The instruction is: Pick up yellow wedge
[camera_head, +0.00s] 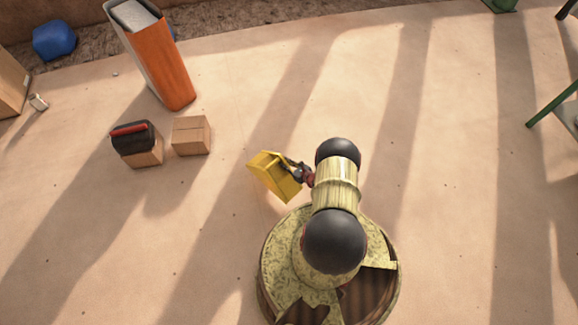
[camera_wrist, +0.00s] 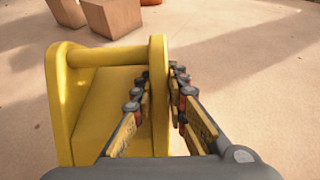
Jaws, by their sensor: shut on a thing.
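The yellow wedge (camera_head: 274,176) is left of my arm in the head view. It has raised side walls and a slanted face between them. In the wrist view the wedge (camera_wrist: 105,95) fills the left and middle of the picture. My gripper (camera_wrist: 160,88) has one finger on each side of the wedge's right side wall and is shut on that wall. In the head view my gripper (camera_head: 303,174) meets the wedge's right side. I cannot tell whether the wedge touches the floor.
Two brown boxes, one (camera_head: 191,136) bare and one (camera_head: 146,155) under a black-and-red item (camera_head: 131,136), stand to the left. An orange-sided block (camera_head: 165,70) and a blue object (camera_head: 54,40) lie farther back. A green-legged item (camera_head: 553,102) is far right.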

